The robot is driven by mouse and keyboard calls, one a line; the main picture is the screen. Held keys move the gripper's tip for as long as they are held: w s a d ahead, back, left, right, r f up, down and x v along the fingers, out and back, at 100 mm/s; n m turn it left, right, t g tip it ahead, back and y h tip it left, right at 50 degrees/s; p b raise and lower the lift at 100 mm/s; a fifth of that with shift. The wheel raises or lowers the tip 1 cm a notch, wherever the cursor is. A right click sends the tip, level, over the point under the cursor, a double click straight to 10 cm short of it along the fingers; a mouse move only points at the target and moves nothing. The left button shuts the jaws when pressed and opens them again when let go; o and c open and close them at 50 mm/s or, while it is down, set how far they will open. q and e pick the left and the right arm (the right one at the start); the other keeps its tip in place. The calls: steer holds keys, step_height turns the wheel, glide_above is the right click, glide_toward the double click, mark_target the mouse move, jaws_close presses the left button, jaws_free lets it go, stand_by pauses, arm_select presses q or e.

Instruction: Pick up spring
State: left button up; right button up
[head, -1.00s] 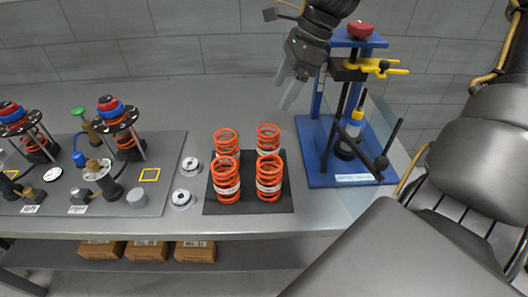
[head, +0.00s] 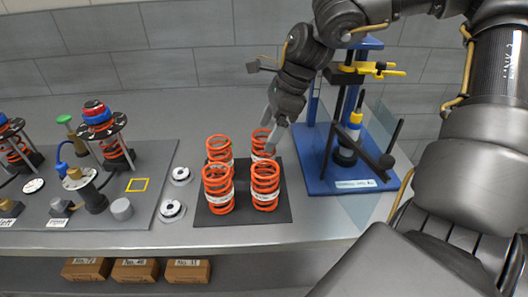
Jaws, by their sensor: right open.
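Several orange coil springs with white label bands stand upright on a black mat (head: 243,214). They are the back left spring (head: 219,150), the front left spring (head: 218,188), the front right spring (head: 265,185) and the back right spring (head: 262,144). My right gripper (head: 268,128) is open and points down at the top of the back right spring. One finger appears at each side of that spring's upper part; I cannot tell whether they touch it. My left gripper is not in view.
A blue press stand (head: 345,182) with yellow handles stands right of the mat. On the left, a grey fixture board (head: 150,160) carries two strut assemblies. Two small silver discs (head: 171,210) lie between board and mat. Cardboard boxes (head: 187,271) sit on the lower shelf.

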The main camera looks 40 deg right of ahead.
mark_target(260, 144)
steer(key=shift+p+x, duration=0.3)
steer(key=shift+x, duration=2.3)
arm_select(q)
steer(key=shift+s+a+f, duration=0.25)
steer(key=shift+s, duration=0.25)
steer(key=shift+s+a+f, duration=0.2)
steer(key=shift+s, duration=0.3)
arm_select(e)
steer(key=shift+s, duration=0.1)
steer(key=shift+c, duration=0.4)
steer(key=shift+r, duration=0.1)
steer(key=c, duration=1.3)
steer(key=shift+o, duration=0.2)
